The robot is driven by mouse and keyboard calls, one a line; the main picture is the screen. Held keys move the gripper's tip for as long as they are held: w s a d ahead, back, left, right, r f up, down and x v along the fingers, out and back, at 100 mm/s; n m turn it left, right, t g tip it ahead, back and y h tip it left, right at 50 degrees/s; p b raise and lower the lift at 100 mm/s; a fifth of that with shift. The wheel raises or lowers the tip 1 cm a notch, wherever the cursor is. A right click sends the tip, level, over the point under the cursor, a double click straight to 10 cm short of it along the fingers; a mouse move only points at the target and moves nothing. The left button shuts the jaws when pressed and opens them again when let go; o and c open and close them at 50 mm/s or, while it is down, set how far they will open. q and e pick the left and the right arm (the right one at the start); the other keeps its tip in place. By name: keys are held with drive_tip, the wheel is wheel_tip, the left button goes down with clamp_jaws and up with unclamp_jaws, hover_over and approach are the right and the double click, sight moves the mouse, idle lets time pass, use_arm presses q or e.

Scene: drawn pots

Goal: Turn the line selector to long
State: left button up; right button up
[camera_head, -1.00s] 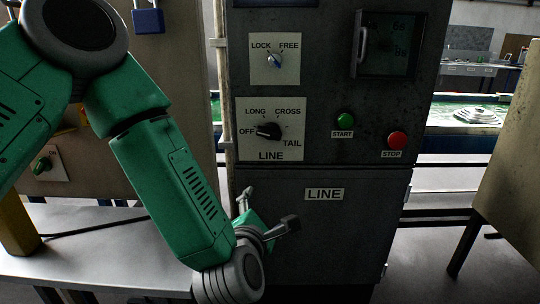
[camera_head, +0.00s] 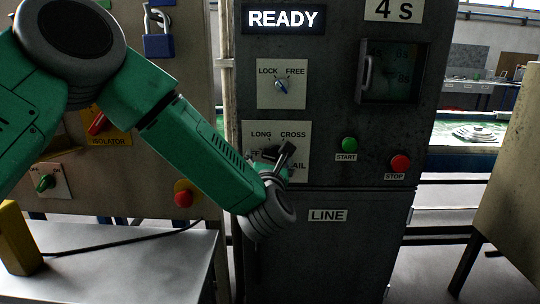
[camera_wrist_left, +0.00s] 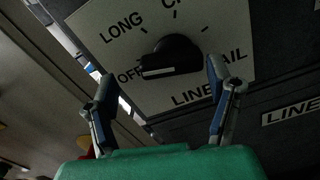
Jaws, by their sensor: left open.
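The line selector is a black knob (camera_wrist_left: 172,56) on a white plate (camera_head: 258,131) marked OFF, LONG, CROSS and TAIL. In the left wrist view its white pointer mark faces OFF. In the head view my gripper hides most of the knob and part of the lettering. My left gripper (camera_head: 283,157) is in front of the plate. In the left wrist view the gripper (camera_wrist_left: 160,82) is open, its two fingers apart, with the knob showing between and just beyond the tips. I cannot tell whether they touch it. My right gripper is not in view.
Above the plate is a LOCK/FREE selector (camera_head: 281,87). To its right are a green START button (camera_head: 349,144) and a red STOP button (camera_head: 400,162). A lit READY display (camera_head: 283,19) tops the cabinet. A red button (camera_head: 184,193) and a blue padlock (camera_head: 158,46) are at left.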

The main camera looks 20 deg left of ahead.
use_arm(q)
drive_tip(key=shift+w, duration=0.55)
drive_tip(key=shift+w+d, duration=0.2)
drive_tip(key=shift+w, duration=0.05)
drive_tip(key=shift+w+d+r, duration=0.15)
drive_tip(key=shift+d, duration=0.6)
drive_tip(key=shift+a, duration=0.55)
drive_tip(key=c, duration=1.2)
drive_tip(key=shift+o, duration=0.2)
drive_tip(key=shift+a, duration=0.25)
drive_tip(key=shift+d, duration=0.35)
drive_tip(key=shift+f+m+b, duration=0.2)
drive_tip(key=shift+m+b, duration=0.35)
drive_tip(key=shift+m, duration=0.75)
drive_tip(key=shift+m+b, duration=0.3)
drive_tip(key=shift+m, duration=0.6)
drive_tip(key=m, duration=0.2)
drive_tip(key=shift+d+m, duration=0.1)
drive_tip(key=shift+m, duration=1.7)
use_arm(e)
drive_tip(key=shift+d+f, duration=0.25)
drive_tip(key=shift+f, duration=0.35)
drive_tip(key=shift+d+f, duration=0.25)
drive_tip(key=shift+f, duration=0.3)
use_arm(q)
drive_tip(key=shift+d, duration=0.1)
